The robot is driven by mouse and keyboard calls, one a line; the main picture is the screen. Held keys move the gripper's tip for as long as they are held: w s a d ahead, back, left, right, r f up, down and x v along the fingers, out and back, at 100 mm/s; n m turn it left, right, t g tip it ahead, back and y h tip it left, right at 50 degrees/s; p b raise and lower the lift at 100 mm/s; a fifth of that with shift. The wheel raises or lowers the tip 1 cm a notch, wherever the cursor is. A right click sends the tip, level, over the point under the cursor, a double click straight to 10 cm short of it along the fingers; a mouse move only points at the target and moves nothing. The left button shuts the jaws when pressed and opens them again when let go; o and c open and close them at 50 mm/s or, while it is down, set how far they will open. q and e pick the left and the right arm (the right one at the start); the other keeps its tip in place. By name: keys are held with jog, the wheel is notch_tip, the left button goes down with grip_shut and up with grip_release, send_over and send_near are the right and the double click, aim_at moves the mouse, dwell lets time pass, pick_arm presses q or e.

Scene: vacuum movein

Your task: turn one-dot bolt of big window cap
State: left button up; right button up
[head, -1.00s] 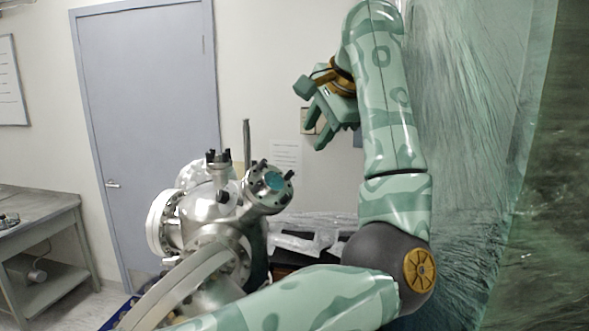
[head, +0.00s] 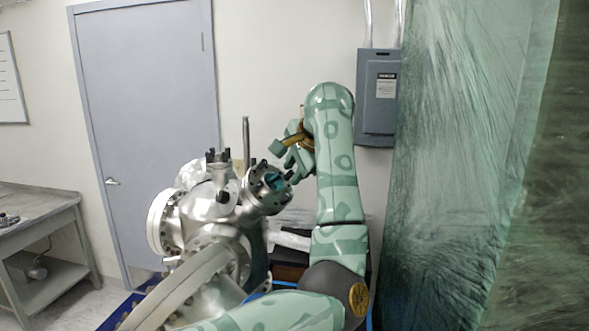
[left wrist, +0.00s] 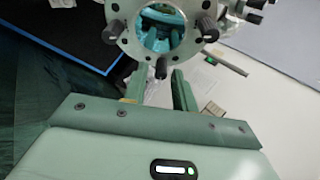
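The big window cap (head: 268,188) is a round metal flange with a teal glass centre and several black bolts around its rim, on the silver vacuum chamber (head: 205,215). It also shows at the top of the left wrist view (left wrist: 160,30). My left gripper (head: 291,167) is at the upper right edge of the cap. In the left wrist view its two fingers (left wrist: 160,88) stand apart, with one dark bolt (left wrist: 161,68) seen between them near the tips. Contact cannot be told. The dot marks on the bolts are too small to read. My right gripper is not in view.
A smaller bolted port (head: 220,172) stands left of the cap. A tall metal rod (head: 246,142) rises behind. A grey electrical box (head: 378,97) hangs on the back wall, and a translucent green curtain (head: 455,180) hangs at right. A metal table (head: 45,225) is at left.

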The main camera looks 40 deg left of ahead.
pick_arm(q)
grip_shut()
jog(key=m+p, duration=0.2)
jog(key=m, duration=0.2)
jog(key=shift+r+m+g+h, duration=0.15)
jog(key=shift+m+g+h, duration=0.15)
jog(key=shift+h, duration=0.1)
jog(key=m+g+p, duration=0.1)
jog(key=m+p, duration=0.2)
jog(key=m, duration=0.2)
jog(key=shift+h+p, duration=0.3)
jog(key=shift+p, duration=0.1)
jog(key=m+g+p, duration=0.1)
jog(key=m+p, duration=0.1)
jog(key=m, duration=0.2)
jog(key=shift+w+p, duration=0.1)
jog(key=shift+p, duration=0.3)
jog(key=shift+m+g+p, duration=0.3)
jog(key=shift+m+p, duration=0.55)
jog(key=shift+m, duration=0.45)
